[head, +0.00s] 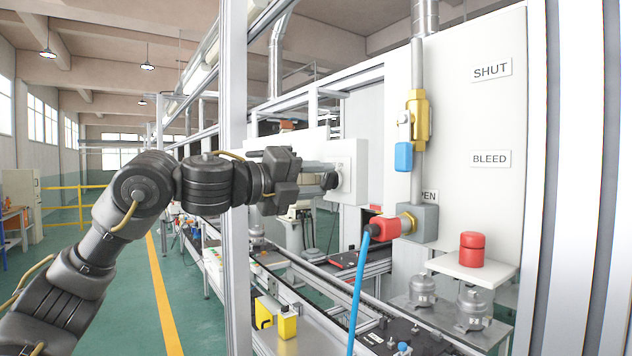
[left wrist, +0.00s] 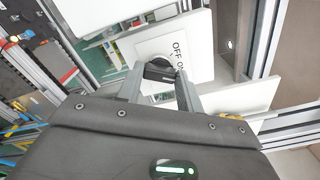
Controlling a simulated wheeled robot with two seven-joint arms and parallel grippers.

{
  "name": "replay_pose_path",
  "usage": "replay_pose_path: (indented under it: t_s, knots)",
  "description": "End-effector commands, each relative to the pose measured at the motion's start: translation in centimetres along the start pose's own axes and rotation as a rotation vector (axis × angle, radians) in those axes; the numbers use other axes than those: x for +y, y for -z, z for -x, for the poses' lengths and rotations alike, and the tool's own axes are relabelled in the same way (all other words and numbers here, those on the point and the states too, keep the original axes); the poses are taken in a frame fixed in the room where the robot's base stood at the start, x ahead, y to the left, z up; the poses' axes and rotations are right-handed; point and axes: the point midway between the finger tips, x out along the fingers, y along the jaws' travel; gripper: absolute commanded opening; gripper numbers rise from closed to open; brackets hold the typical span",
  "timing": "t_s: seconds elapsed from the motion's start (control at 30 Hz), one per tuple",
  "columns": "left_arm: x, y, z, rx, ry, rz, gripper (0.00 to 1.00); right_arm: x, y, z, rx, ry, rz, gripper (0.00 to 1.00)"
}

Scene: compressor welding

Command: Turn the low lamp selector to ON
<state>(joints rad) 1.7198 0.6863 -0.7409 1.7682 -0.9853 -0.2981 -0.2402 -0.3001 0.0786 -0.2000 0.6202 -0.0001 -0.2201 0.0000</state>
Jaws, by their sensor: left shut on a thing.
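The lamp selector is a black knob (left wrist: 158,72) on a white square plate (left wrist: 205,42) marked OFF and ON. The plate also shows in the head view (head: 347,163), right of the aluminium post. My left gripper (head: 328,180) reaches across to the plate from the left. In the left wrist view its two fingers (left wrist: 160,78) stand on either side of the knob, shut on it. The knob's handle lies between the fingertips. Which label it points to is hard to tell. My right gripper is not in view.
An aluminium post (head: 234,250) stands close to my left forearm. To the right are a yellow valve (head: 418,118) with a blue handle, a red connector (head: 384,229) on a blue hose (head: 358,290), and a red cap (head: 472,249) on a shelf. A conveyor line runs below.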

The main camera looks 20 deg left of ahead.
Motion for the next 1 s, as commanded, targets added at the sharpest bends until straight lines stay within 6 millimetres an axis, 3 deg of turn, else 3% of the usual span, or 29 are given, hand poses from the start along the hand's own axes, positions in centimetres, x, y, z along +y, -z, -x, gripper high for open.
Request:
replay_pose_path:
  t_s: [0.2, 0.23, 0.4, 0.73, 1.0]
  knots:
    - [0.2, 0.2, -0.1, 0.004, -0.005, -0.001, 0.14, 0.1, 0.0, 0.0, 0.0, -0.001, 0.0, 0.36]
    - [0.2, 0.2, -0.1, 0.004, -0.005, -0.001, 0.39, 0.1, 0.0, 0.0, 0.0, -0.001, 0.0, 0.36]
    - [0.1, 0.1, -0.1, 0.003, -0.003, 0.0, 0.58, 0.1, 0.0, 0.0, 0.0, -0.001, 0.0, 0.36]
    - [0.2, 0.1, 0.5, 0.0, -0.001, -0.001, 0.58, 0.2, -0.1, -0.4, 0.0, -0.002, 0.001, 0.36]
    - [0.5, 0.2, 5.1, -0.002, 0.001, -0.003, 0.58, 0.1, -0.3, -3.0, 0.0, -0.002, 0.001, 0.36]
